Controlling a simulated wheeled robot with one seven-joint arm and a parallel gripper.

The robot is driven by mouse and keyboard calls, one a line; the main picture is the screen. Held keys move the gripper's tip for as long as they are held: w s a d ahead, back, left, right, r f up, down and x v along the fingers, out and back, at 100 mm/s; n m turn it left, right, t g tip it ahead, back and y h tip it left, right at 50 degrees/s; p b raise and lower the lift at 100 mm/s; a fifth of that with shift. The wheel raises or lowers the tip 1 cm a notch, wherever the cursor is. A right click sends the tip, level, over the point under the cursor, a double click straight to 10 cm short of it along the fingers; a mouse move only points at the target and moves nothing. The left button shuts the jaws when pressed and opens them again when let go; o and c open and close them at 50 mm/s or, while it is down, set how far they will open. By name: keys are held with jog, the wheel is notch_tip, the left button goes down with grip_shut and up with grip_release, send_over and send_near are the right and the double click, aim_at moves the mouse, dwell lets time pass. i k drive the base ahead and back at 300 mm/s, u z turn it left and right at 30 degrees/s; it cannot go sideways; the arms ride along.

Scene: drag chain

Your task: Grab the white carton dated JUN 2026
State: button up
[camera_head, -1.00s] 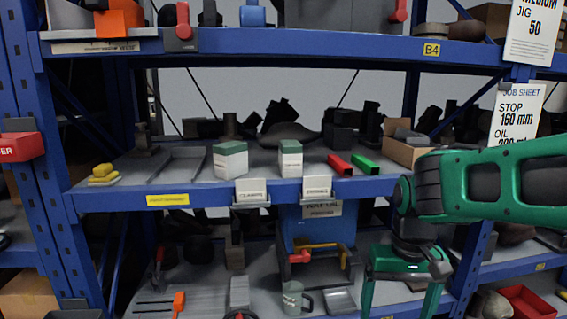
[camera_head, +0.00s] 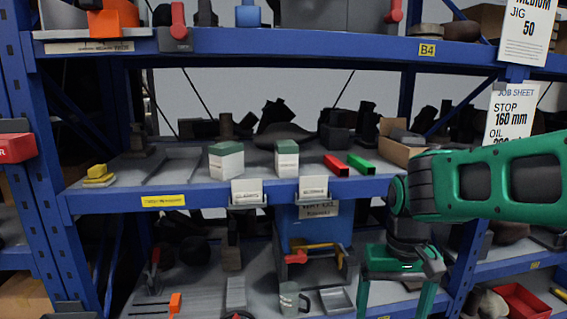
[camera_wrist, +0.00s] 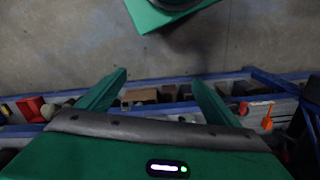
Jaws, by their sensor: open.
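Two white cartons with green tops stand upright on the middle shelf: a left carton (camera_head: 226,166) and a right carton (camera_head: 286,162). Dates on them are too small to read, so I cannot tell which says JUN 2026. My gripper (camera_head: 395,308) hangs below and to the right of both cartons, in front of the lower shelf, fingers pointing down. In the wrist view my gripper (camera_wrist: 158,80) shows its two fingers wide apart with nothing between them. The cartons cannot be made out in the wrist view.
Small card holders (camera_head: 247,192) and (camera_head: 314,189) hang on the shelf's front edge below the cartons. Red (camera_head: 336,166) and green (camera_head: 361,164) bars lie right of them. Yellow blocks (camera_head: 98,176) sit at left. An upper blue beam (camera_head: 300,53) spans above.

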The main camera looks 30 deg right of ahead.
aim_at(286, 151)
jog(key=z, duration=2.9)
jog(key=k, duration=0.4)
jog(key=u, duration=1.75)
